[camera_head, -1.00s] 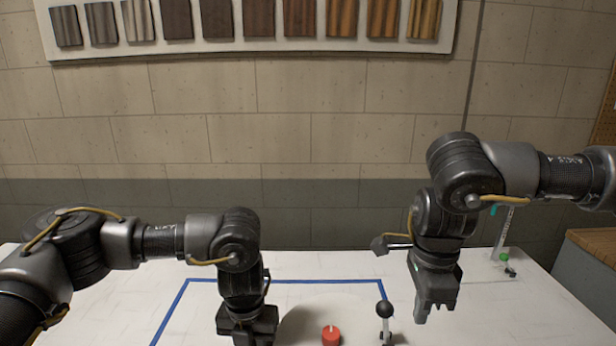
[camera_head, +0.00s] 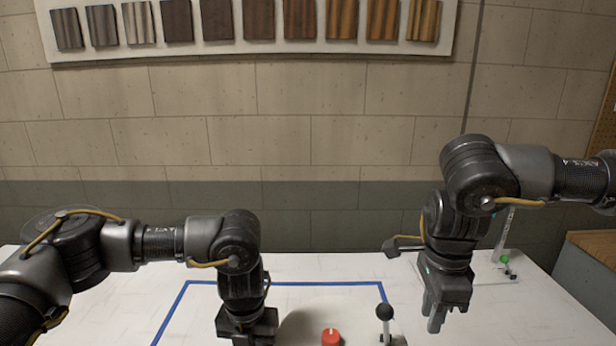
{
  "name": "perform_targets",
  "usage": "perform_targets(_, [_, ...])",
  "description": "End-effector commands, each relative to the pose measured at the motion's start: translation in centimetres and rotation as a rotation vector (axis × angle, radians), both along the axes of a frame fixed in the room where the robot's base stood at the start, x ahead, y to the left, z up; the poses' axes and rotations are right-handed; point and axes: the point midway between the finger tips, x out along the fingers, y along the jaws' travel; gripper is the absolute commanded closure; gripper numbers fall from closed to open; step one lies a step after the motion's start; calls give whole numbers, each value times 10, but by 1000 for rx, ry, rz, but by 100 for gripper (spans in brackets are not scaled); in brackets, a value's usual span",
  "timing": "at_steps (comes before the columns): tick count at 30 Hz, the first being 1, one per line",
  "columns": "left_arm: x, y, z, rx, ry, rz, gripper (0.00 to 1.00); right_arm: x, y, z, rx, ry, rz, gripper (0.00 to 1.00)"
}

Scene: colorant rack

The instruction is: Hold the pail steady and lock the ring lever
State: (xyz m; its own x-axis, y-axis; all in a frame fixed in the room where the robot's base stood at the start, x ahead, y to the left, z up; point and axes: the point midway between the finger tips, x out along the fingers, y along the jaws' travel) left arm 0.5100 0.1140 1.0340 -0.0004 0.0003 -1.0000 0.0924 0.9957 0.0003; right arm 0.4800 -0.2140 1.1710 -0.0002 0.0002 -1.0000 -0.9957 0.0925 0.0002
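The pail's pale round top (camera_head: 357,308) shows at the bottom centre, cut off by the frame's lower edge, with a grey shaded area on its left. A red cap (camera_head: 331,337) sits on it. The lever, with a black ball knob (camera_head: 384,312), stands upright at the right side. My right gripper (camera_head: 447,318) points down to the right of the knob, apart from it; its fingers look parted and empty. My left gripper (camera_head: 248,343) points down at the pail's left side; its fingertips are below the frame, so contact with the pail is hidden.
A blue line (camera_head: 290,283) marks an area on the white table (camera_head: 540,315). A small stand with a green-topped piece (camera_head: 505,260) is at the back right. A brick wall with a board of wood samples (camera_head: 250,45) is behind.

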Motion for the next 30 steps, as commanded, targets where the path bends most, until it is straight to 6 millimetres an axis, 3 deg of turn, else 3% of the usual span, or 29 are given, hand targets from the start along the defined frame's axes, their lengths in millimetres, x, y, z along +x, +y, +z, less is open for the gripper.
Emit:
perform_targets(7, [0,0,0,0,-1,1,100,1,0,12,0,-3,-1,77])
perform_targets(21, [0,0,0,0,-1,1,100,1,0,102,-1,-3,-1,77])
perform_targets(30, [0,0,0,0,-1,0,100,0,0,120,0,0,0,74])
